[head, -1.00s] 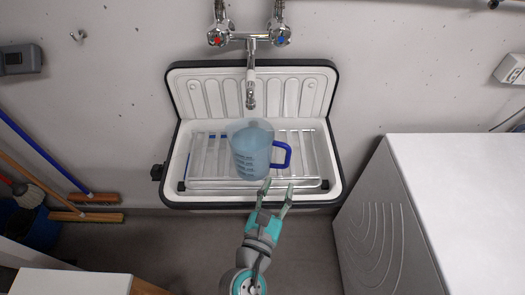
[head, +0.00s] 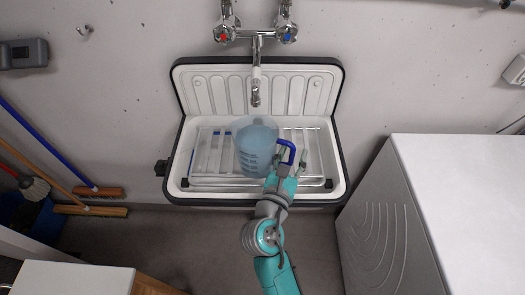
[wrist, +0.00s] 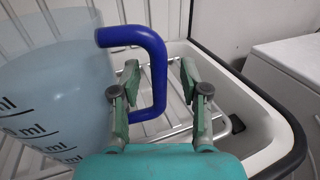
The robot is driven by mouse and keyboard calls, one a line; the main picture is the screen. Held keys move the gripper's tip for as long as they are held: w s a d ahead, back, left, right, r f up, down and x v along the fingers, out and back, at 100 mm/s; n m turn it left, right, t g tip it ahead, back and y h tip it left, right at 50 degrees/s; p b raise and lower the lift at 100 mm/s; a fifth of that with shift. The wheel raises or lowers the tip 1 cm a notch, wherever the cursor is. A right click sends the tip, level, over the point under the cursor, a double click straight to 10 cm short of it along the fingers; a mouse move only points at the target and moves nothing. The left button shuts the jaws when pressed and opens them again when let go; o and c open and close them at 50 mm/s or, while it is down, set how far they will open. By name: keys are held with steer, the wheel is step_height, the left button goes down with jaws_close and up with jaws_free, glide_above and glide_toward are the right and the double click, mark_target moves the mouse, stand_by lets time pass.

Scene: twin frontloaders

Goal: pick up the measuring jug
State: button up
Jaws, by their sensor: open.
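The measuring jug (head: 256,146) is translucent blue with dark scale marks and a dark blue handle (head: 286,152) on its right side. It stands upright on the metal rack in the sink. In the wrist view the jug body (wrist: 55,85) fills the left side, and the handle (wrist: 160,70) reaches in between the fingers. My gripper (head: 290,158) is at the handle; in the wrist view its two open fingers (wrist: 155,95) stand on either side of the handle's vertical part. The left finger is close to the handle; I cannot tell whether it touches.
The white sink (head: 335,165) has a dark rim and holds the metal rack (head: 215,180). The tap (head: 256,85) hangs above and behind the jug. A white machine (head: 470,190) stands at the right. Brooms (head: 95,210) lean at the left.

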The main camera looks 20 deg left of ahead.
jaws_close()
steer(key=shift+r, duration=0.1)
